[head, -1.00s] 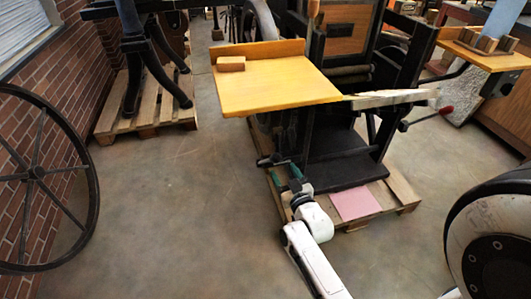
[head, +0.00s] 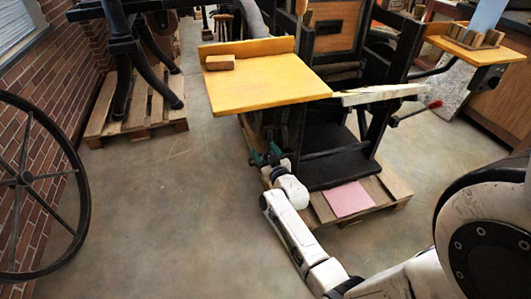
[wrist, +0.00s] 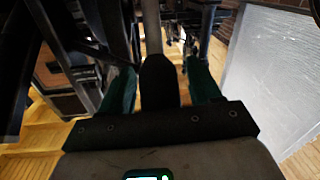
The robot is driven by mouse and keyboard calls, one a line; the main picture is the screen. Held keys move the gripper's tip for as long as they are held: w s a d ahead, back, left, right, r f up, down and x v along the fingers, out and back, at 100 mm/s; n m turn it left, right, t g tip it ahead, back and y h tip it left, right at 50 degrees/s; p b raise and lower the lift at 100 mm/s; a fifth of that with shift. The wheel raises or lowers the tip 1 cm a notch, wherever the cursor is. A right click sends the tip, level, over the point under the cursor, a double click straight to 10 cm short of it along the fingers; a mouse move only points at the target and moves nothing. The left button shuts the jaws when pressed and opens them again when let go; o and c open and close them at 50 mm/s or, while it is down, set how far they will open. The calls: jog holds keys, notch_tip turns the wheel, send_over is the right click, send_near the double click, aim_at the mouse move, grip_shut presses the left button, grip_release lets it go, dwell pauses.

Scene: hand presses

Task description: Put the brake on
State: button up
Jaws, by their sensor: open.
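The hand press (head: 340,140) stands on a wooden pallet, with a yellow wooden feed table (head: 270,85) on its left. I cannot pick out for certain which part is the brake. A lever with a red grip (head: 435,104) sticks out on the press's right side. My gripper (head: 266,157) is low at the press's left side, below the feed table. In the wrist view my gripper (wrist: 160,88) has its two green fingers wide apart. A grey upright bar (wrist: 152,25) shows beyond a dark rounded piece between the fingers; contact cannot be told.
A wooden block (head: 220,62) lies on the feed table. A pink sheet (head: 349,199) lies at the pallet's (head: 395,185) front. A large spoked wheel (head: 25,180) stands by the brick wall at left. The floor between is clear.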

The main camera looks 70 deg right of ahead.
grip_shut()
dwell(0.4)
jog(key=s+a+f+t+h+b, duration=0.2)
jog(key=s+a+f+b, duration=0.2)
jog(key=f+b, duration=0.4)
jog(key=s+a+f+n+t+h+b, duration=0.1)
jog(key=a+f+b, duration=0.4)
jog(key=b, duration=1.6)
notch_tip(320, 180, down, 5)
jog(key=s+t+h, duration=0.1)
jog(key=s, duration=0.1)
jog(key=shift+s+r+t, duration=0.2)
jog(key=shift+s+t, duration=0.15)
jog(key=shift+t, duration=0.05)
jog(key=shift+f, duration=0.3)
jog(key=shift+c, duration=1.5)
grip_release()
jog(key=o, duration=0.3)
jog(key=shift+r, duration=0.2)
jog(key=shift+a, duration=0.1)
